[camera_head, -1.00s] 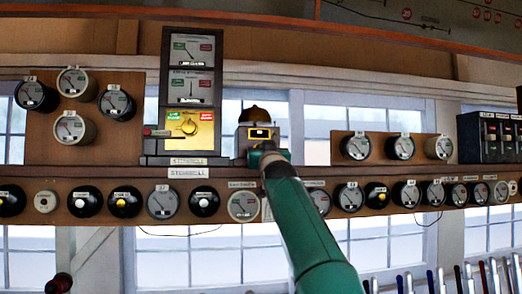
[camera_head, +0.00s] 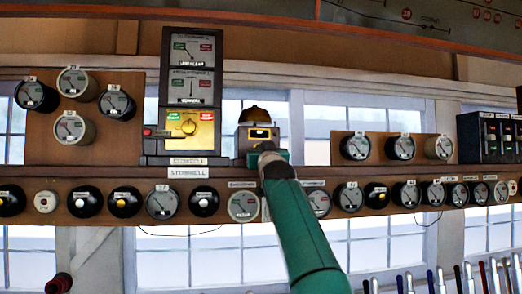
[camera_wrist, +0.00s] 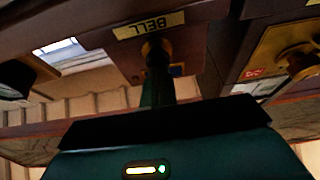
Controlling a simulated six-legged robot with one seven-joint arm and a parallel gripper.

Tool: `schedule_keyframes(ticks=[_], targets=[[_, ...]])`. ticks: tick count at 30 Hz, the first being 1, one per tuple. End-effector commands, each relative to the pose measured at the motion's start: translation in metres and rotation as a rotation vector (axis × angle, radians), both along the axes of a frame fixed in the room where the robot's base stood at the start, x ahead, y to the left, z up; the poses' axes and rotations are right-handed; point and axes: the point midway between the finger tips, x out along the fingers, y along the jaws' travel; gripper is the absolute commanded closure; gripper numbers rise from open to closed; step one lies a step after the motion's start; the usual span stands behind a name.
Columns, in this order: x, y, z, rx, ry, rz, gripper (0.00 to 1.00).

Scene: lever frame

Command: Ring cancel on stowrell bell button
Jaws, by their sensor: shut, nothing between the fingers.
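The bell is a dark wooden box (camera_head: 258,138) with a brass dome (camera_head: 254,115), standing on the shelf right of the block instrument. In the wrist view its BELL label (camera_wrist: 148,26) shows upside down, with a brass button (camera_wrist: 153,45) just below it. My gripper (camera_head: 258,158) is at the front of the bell box and hides its lower part. In the wrist view my shut fingertips (camera_wrist: 157,62) lie over the button, partly hiding it. I cannot tell whether they touch it.
A block instrument with a yellow panel (camera_head: 190,128) stands close on the left, above the Stowrell nameplate (camera_head: 188,172). Several round dials and plungers line the shelf front (camera_head: 282,200). Lever tops (camera_head: 470,277) stand at lower right.

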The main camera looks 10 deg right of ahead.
Motion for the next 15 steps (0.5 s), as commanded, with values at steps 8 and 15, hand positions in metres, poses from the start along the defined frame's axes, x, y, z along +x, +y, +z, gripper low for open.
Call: schedule_keyframes(ticks=[8, 15], targets=[[0.001, 0.000, 0.000, 0.000, 0.002, 0.000, 1.00], [-0.012, 0.000, 0.000, 0.000, 0.003, 0.000, 1.00]])
